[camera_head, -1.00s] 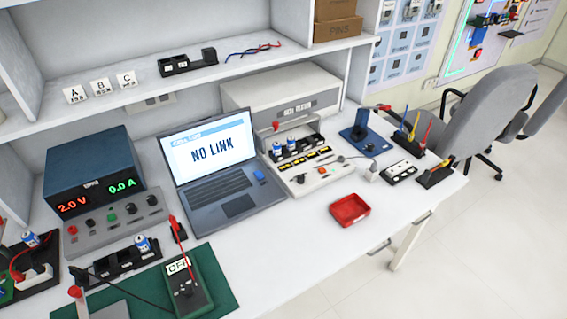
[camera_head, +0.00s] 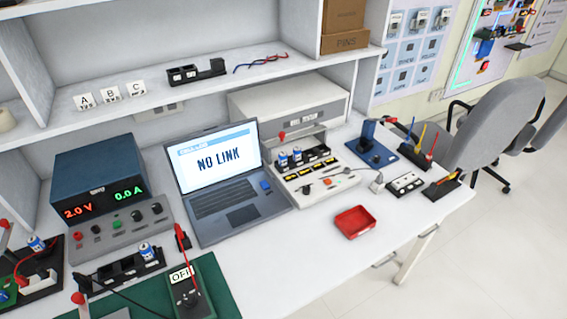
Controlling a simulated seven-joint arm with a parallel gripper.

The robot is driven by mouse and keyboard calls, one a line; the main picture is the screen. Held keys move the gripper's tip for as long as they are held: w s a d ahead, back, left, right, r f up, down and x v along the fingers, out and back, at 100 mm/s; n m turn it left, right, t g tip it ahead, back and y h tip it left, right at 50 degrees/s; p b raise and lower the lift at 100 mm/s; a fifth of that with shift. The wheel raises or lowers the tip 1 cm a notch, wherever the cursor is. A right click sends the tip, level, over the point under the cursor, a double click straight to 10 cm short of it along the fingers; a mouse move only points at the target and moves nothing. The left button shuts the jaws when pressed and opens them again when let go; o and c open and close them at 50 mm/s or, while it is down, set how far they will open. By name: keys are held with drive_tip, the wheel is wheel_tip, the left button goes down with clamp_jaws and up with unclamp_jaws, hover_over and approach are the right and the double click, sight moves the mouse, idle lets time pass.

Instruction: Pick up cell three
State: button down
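Several blue-and-white cylindrical cells stand upright on the bench. One cell (camera_head: 146,251) is in a black holder (camera_head: 118,272) in front of the power supply. Another cell (camera_head: 37,243) is at the far left on a black board with a red wire. A pair, a left cell (camera_head: 283,159) and a right cell (camera_head: 297,154), stands in a black rack on the white tester at the middle right. Their numbers are too small to read, so I cannot tell which is cell three. My gripper is not in view.
A laptop (camera_head: 228,213) reading NO LINK stands mid-bench. The power supply (camera_head: 95,185) is left of it. A meter (camera_head: 190,290) lies on a green mat at the front. A red tray (camera_head: 355,222) has clear bench around it. A shelf (camera_head: 150,105) overhangs the back.

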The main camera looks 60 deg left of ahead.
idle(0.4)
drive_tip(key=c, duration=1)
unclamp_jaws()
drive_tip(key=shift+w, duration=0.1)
